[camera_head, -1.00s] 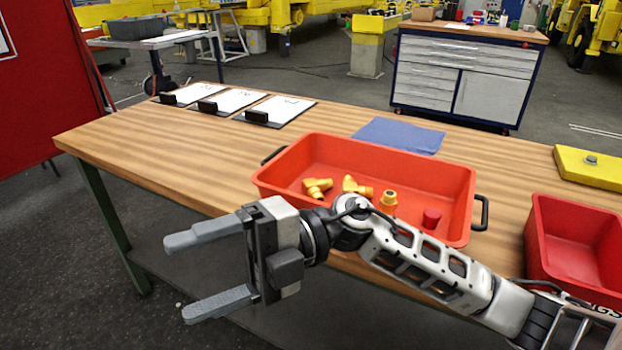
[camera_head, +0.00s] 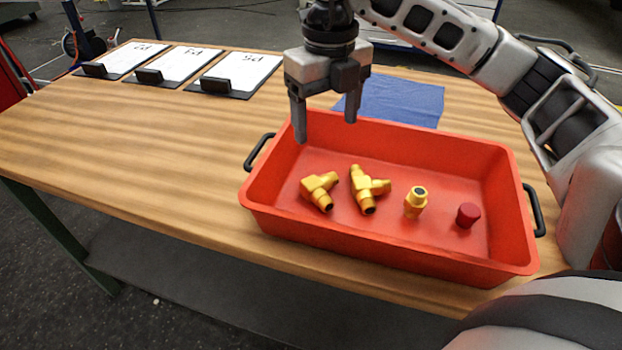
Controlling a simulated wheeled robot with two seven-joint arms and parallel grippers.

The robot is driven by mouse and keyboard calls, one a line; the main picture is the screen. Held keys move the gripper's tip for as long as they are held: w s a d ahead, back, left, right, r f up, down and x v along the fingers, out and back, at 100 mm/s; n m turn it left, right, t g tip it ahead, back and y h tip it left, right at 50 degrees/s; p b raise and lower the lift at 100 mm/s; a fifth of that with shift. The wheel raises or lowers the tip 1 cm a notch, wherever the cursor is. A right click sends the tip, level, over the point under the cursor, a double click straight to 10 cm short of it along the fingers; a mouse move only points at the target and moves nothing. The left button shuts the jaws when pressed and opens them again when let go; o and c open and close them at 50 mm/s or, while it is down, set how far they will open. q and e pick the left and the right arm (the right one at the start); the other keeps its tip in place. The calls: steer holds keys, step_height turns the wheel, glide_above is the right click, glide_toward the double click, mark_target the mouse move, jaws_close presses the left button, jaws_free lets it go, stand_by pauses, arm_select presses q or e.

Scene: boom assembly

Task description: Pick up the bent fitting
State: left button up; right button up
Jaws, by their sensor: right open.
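The bent fitting (camera_head: 319,190) is a gold elbow-shaped piece lying on the floor of the red tray (camera_head: 262,206), toward its left end. A gold tee-shaped fitting (camera_head: 366,189) lies just right of it, then a straight gold fitting (camera_head: 415,202) and a small red cap (camera_head: 467,215). My right gripper (camera_head: 325,132) points down over the tray's back left part, above and behind the bent fitting. Its two fingers are apart with nothing between them. My left gripper does not show.
A blue cloth (camera_head: 402,101) lies behind the tray. Several clipboards with black clips (camera_head: 235,76) lie at the back left of the wooden table (camera_head: 130,150). The tray has black handles (camera_head: 259,151) at its ends. The table's left part is clear.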

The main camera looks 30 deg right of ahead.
glide_above(323, 183)
steer(key=f, duration=0.6)
steer(key=shift+w+d+f, duration=0.2)
steer(key=shift+d, duration=0.15)
steer(key=shift+a+f+p, duration=0.2)
steer(key=shift+f+p, duration=0.55)
steer(key=shift+f, duration=2.25)
steer(key=c, duration=0.9)
steer(key=shift+o, duration=0.2)
steer(key=shift+w+r, duration=0.1)
